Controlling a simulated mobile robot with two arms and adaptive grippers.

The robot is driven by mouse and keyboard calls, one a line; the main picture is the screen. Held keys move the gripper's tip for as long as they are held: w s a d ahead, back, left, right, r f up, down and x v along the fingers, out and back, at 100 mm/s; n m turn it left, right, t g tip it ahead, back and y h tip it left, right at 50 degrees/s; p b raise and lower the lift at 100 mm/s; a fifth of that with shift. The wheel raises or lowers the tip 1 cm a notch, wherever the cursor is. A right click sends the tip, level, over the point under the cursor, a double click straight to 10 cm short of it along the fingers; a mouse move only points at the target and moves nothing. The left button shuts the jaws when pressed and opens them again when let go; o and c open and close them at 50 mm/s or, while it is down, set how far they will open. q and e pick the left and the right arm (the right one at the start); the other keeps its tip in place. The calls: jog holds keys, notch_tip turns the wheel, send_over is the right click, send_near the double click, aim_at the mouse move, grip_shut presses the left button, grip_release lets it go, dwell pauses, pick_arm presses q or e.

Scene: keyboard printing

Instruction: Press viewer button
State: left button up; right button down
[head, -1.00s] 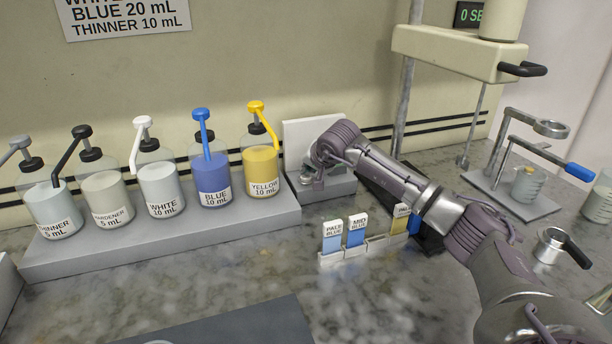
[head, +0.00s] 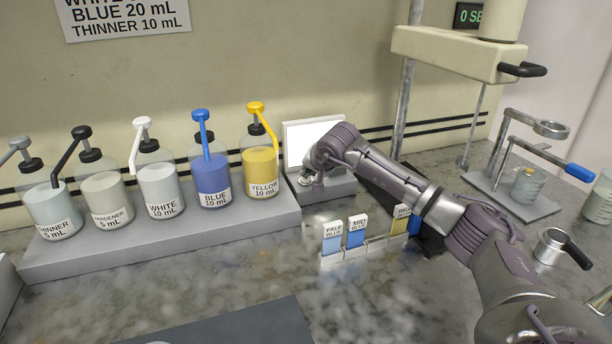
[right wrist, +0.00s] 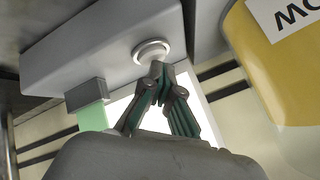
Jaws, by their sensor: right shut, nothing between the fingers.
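The viewer (head: 298,143) stands at the back, right of the yellow bottle, and its white panel is brightly lit. In the head view my right arm covers much of it. My right gripper (head: 312,178) is at the front of the viewer's grey base (head: 340,187). In the right wrist view the round button (right wrist: 151,50) sits on the grey base. The shut fingertips of the right gripper (right wrist: 158,70) are at the button, touching it or very close. They hold nothing. My left gripper is not in view.
Pump bottles, including the yellow one (head: 261,168), stand on a grey platform (head: 150,238) left of the viewer. A small rack (head: 345,256) with colour sample cards stands in front, below my right arm. A metal stand (head: 510,190) is at the right.

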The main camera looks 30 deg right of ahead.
jog(key=shift+r+p, duration=2.05)
jog(key=shift+r, duration=1)
